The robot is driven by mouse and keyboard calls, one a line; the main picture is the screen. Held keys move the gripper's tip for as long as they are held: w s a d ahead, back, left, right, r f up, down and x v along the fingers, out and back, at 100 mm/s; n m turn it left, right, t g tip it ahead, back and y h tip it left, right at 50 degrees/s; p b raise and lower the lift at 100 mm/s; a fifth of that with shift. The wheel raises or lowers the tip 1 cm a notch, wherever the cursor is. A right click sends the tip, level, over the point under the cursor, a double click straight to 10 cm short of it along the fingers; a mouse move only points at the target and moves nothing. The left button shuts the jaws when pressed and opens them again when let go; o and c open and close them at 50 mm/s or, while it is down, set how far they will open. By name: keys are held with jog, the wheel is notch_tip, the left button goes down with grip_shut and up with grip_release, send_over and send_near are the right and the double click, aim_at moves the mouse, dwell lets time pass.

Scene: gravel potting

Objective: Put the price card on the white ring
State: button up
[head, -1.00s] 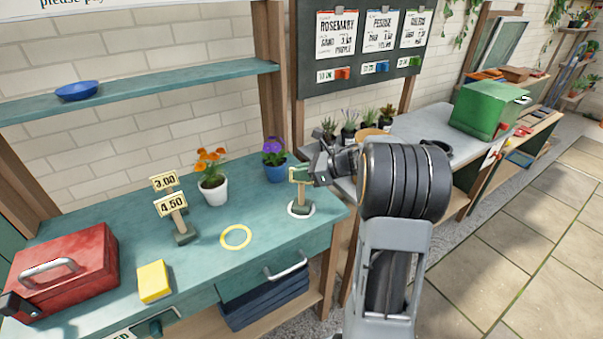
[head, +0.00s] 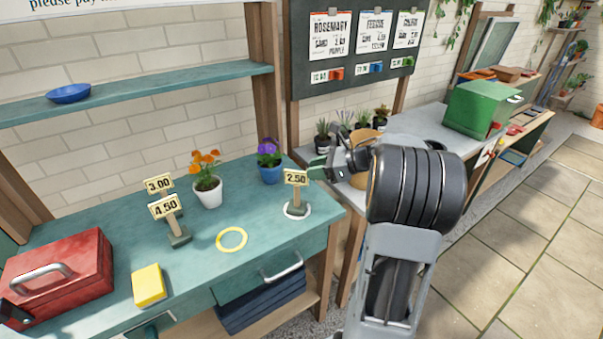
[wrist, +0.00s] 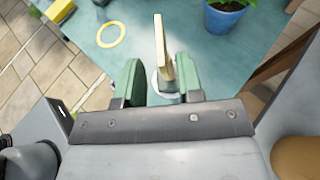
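The price card reading 2.50 (head: 295,178) stands upright on its small dark base at the white ring (head: 297,218), near the right end of the teal table. The base appears to sit inside the ring. My gripper (head: 319,168) is just right of the card. In the wrist view, its green fingers (wrist: 158,63) are spread, with the card (wrist: 160,45) seen edge-on between them and a gap on each side. Part of the white ring (wrist: 151,84) shows beneath, the rest hidden by the fingers and card.
Cards reading 3.00 (head: 158,185) and 4.50 (head: 165,208) stand left. A yellow ring (head: 232,249) lies between them and the white ring. A blue pot with purple flowers (head: 270,170) stands close behind the card; an orange-flowered white pot (head: 207,192) is farther left.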

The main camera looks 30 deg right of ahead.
jog(key=v, duration=0.5)
jog(key=w+a+r+m+t+h, duration=0.2)
jog(key=w+r+m+t+h, duration=0.3)
jog(key=m, duration=0.7)
jog(key=w+a+r+m+t+h, duration=0.1)
jog(key=a+r+m+t+h, duration=0.1)
jog(key=m+h, duration=0.75)
jog(key=s+a+f+m+g+y, duration=0.2)
jog(key=s+a+f+m+g, duration=0.4)
jog(key=s+m, duration=0.4)
jog(key=s+a+f+m+g+y, duration=0.2)
jog(key=s+a+f+m+g, duration=0.4)
jog(key=s+m, duration=0.5)
notch_tip(320, 180, down, 2)
jog(key=a+m, duration=0.2)
jog(key=m, duration=0.2)
jog(key=shift+s+a+f, duration=0.2)
jog(key=shift+s+a, duration=0.15)
jog(key=shift+a, duration=0.05)
